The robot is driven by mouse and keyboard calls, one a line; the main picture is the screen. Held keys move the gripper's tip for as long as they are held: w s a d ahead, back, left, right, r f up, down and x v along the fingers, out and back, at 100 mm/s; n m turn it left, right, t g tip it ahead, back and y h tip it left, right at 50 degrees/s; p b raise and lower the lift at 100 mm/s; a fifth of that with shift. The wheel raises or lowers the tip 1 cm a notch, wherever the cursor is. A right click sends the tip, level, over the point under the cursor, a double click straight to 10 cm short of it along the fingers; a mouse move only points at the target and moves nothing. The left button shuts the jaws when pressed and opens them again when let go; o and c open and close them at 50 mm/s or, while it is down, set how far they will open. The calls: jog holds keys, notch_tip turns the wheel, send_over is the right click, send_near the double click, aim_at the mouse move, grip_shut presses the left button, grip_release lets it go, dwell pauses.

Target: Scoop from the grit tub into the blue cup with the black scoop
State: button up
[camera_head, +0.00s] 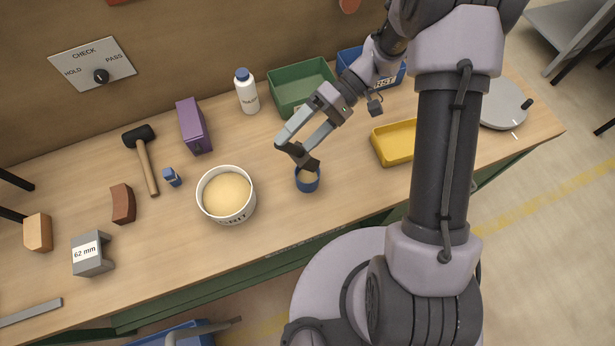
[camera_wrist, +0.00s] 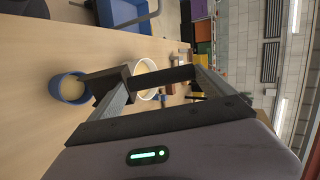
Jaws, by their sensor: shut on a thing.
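My gripper (camera_head: 294,146) is shut on the black scoop (camera_head: 304,160) and holds it right at the blue cup (camera_head: 308,185). The scoop's dark head overlaps the cup's rim in the head view; it looks tilted, and I cannot tell whether it touches the cup. The wrist view shows the scoop (camera_wrist: 165,76) across my fingers and the cup (camera_wrist: 54,90) beside its head. Tan grit shows inside the cup. Whether the scoop holds any grit is hidden. The white grit tub (camera_head: 230,217), full of tan grit, stands left of the cup.
A yellow tray (camera_head: 393,146) is right of the cup. A green bin (camera_head: 301,84), a blue bin (camera_head: 352,57) and a white bottle (camera_head: 247,93) stand behind. A purple box (camera_head: 194,126), a mallet (camera_head: 145,160) and blocks lie left. The bench front near the cup is clear.

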aim_at(286, 150)
jog(key=shift+s+a+f+t+h+b, duration=0.2)
jog(key=shift+s+a+t+h+b, duration=0.2)
jog(key=shift+s+a+h+b, duration=0.25)
jog(key=shift+s+a+f+t+h+b, duration=0.25)
jog(key=shift+a+t+h+b, duration=0.25)
jog(key=shift+a, duration=0.3)
jog(key=shift+s+a+f+h+b, duration=0.15)
jog(key=shift+a+f+h+b, duration=0.15)
jog(key=shift+h+b, duration=0.05)
jog(key=shift+s+a+f+t+h+b, duration=0.3)
jog(key=shift+s+a+h+b, duration=0.05)
jog(key=shift+a+h+b, duration=0.15)
jog(key=shift+s+a+f+t+h+b, duration=0.3)
jog(key=shift+a+h+b, duration=0.1)
jog(key=shift+a, duration=0.1)
jog(key=a+f+h, duration=0.1)
jog(key=s+a+f+t+h+b, duration=0.1)
jog(key=shift+s+a+f+t+h+b, duration=0.1)
jog(key=shift+s+f+t+h+b, duration=0.1)
jog(key=shift+t+h+b, duration=0.1)
